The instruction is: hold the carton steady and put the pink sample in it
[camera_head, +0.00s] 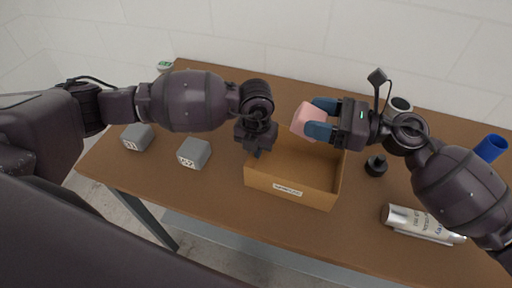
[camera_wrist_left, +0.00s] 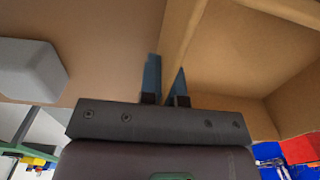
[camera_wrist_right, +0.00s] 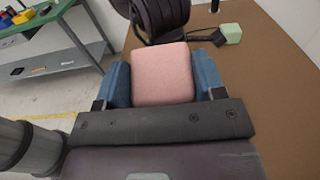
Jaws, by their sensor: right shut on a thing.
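The open brown carton (camera_head: 291,198) stands on the table in the middle of the head view, its label facing front. My left gripper (camera_head: 257,152) points down at the carton's left wall. In the left wrist view its blue fingers (camera_wrist_left: 166,80) are close together at the carton wall (camera_wrist_left: 188,28), with a narrow gap; whether they grip it is unclear. My right gripper (camera_head: 318,119) is shut on the pink sample (camera_head: 304,118), a soft-looking block held above the carton's back part. In the right wrist view the pink sample (camera_wrist_right: 162,73) sits between both blue fingers.
Two grey blocks (camera_head: 138,137) (camera_head: 194,153) lie left of the carton. A green block (camera_wrist_right: 229,33) lies on the table.

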